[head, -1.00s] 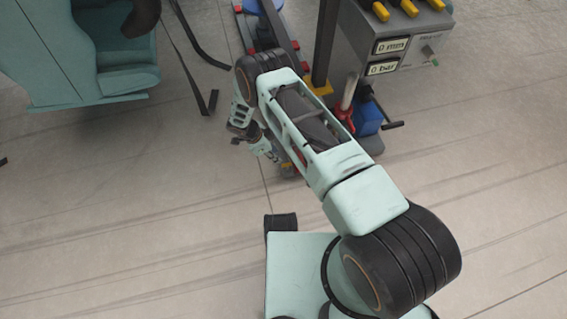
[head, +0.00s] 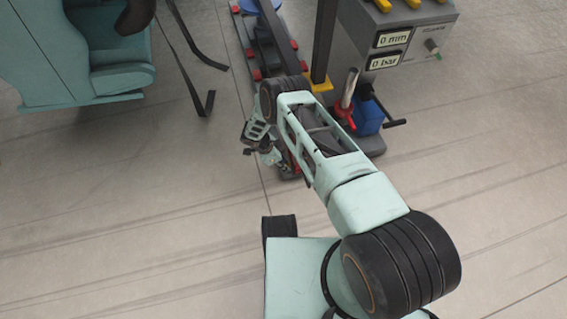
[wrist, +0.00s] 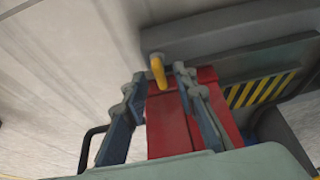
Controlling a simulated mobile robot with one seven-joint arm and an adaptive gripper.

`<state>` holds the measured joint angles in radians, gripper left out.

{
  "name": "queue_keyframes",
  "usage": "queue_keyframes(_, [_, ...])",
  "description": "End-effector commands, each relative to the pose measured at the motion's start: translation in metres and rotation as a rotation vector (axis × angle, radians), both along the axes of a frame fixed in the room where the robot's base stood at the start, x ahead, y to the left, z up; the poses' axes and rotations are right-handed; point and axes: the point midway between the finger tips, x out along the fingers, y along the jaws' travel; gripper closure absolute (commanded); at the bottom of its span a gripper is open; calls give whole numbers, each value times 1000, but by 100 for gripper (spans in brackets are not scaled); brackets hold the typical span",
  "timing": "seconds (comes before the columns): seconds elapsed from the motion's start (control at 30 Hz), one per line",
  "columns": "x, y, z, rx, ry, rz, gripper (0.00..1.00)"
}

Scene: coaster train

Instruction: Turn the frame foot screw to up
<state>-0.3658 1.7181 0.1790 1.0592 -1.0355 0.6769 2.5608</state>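In the wrist view a yellow peg-like handle (wrist: 158,70) stands out from a grey beam, just above a red block (wrist: 168,118). It may be the foot screw's handle, but I cannot tell for sure. My gripper (wrist: 160,84) is open, with one finger on each side of the red block and its tips near the yellow handle. I cannot tell whether the fingers touch it. In the head view my gripper (head: 264,152) is small, at the near end of the frame beside my arm, which hides much of that end.
A grey console (head: 415,45) with two displays reading 0 mm and 0 bar stands right of the frame. A blue box with a black crank (head: 392,122) sits below it. A teal seat (head: 95,60) is at upper left.

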Motion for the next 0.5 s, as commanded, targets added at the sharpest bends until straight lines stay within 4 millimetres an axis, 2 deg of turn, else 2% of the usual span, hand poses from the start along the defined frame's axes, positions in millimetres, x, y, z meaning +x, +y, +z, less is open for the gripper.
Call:
queue_keyframes(0.03, [0,0,0,0,0,0,80])
queue_keyframes(0.2, [0,0,0,0,0,0,99])
queue_keyframes(0.5, [0,0,1,-1,0,6,100])
